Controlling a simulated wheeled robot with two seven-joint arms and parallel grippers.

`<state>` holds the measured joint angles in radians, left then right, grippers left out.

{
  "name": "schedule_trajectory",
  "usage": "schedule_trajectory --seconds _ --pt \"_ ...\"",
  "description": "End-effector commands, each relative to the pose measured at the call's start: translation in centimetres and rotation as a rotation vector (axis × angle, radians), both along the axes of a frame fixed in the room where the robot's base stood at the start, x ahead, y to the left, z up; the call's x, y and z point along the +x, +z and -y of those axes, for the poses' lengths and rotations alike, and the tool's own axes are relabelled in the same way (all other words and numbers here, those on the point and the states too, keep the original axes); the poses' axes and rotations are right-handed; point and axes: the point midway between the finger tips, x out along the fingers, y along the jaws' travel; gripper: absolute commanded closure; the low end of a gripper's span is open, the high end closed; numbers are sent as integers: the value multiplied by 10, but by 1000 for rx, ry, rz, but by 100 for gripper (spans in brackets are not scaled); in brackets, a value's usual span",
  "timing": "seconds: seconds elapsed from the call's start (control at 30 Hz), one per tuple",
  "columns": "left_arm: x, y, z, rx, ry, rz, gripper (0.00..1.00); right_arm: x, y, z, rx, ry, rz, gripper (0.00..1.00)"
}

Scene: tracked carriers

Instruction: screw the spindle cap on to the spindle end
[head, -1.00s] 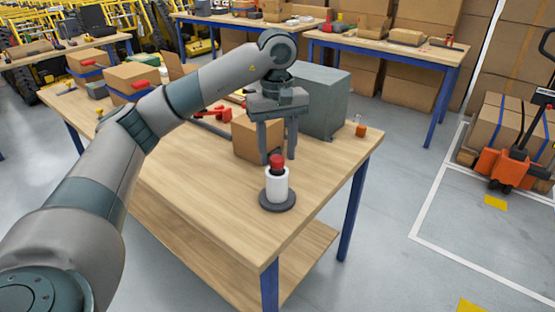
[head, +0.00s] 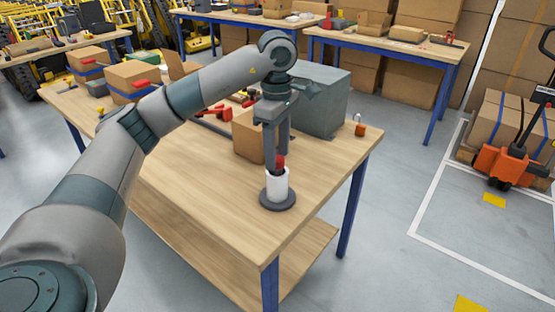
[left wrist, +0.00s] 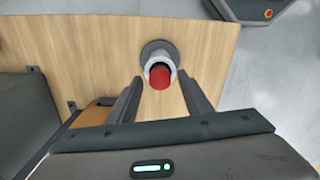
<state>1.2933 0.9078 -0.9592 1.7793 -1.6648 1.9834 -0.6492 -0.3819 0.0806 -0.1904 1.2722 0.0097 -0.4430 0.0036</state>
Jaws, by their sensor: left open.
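The white spindle (head: 277,187) stands upright on a round dark base (head: 291,201) near the table's front right corner. The red spindle cap (head: 281,161) sits at its top; I cannot tell whether it is threaded on. Both show in the left wrist view, the red cap (left wrist: 160,76) in front of the white spindle (left wrist: 160,55). My left gripper (head: 275,165) points down over the spindle. Its fingers are apart, with the cap between or just beyond the tips (left wrist: 160,78); no contact is visible. In the head view a finger partly covers the cap. My right gripper is not in view.
The wooden table (head: 215,190) is clear around the spindle. Behind the gripper stand a cardboard box (head: 246,138) and a large grey box (head: 325,100). Red clamps and more boxes are at the back left.

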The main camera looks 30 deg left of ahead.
Motion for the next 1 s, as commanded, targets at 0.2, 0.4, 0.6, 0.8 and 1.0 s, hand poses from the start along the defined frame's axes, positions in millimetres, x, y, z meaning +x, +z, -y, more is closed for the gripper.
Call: schedule_trajectory --seconds 0.2,0.4,0.6,0.8,1.0 --pt "0 0 0 0 24 0 55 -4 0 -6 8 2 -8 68" --pt "0 1 0 0 182 -1 55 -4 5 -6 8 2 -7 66" --pt "0 1 0 0 397 -2 55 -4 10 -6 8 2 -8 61" --pt "0 1 0 0 610 -2 55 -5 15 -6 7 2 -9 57" --pt "0 1 0 1 797 -2 55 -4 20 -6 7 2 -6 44"
